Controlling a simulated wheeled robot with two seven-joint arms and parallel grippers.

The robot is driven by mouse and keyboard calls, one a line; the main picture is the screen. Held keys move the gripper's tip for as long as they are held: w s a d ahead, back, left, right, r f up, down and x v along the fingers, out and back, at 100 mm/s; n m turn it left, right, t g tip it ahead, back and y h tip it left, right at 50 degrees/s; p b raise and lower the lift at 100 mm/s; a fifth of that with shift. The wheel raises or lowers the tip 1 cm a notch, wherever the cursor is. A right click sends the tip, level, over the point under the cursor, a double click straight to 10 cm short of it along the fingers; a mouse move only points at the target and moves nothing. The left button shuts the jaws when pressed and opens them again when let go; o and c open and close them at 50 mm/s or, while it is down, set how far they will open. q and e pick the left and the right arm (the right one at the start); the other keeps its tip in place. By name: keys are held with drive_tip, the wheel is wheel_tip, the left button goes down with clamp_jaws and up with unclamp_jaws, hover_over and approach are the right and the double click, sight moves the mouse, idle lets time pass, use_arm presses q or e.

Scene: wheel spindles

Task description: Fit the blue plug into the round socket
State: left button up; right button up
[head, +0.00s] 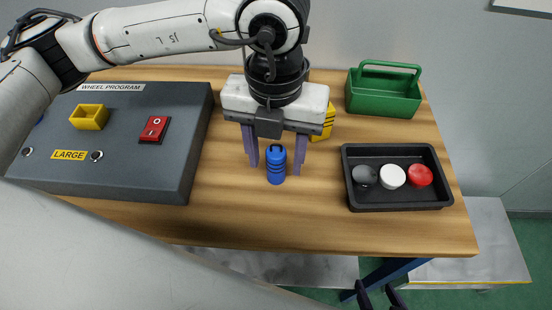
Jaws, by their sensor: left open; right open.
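There appears to be a gap between the fingers and the plug. My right gripper (380,293) shows only as dark fingertips at the bottom edge, open and empty, off the table's front. I cannot make out the round socket; my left arm covers part of the grey panel (120,175), where a bit of blue shows at the left edge.
The panel carries a yellow square holder (89,118), a red switch (154,129) and a LARGE label. A black tray (400,200) holds grey, white and red round pieces. A green caddy (383,97) stands behind. A yellow object (326,122) is partly hidden behind my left gripper. The table front is clear.

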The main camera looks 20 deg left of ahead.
use_arm(q)
drive_tip(key=shift+f, duration=0.45)
drive_tip(key=shift+c, duration=0.2)
drive_tip(key=c, duration=1.1)
drive_tip(key=shift+r, duration=0.1)
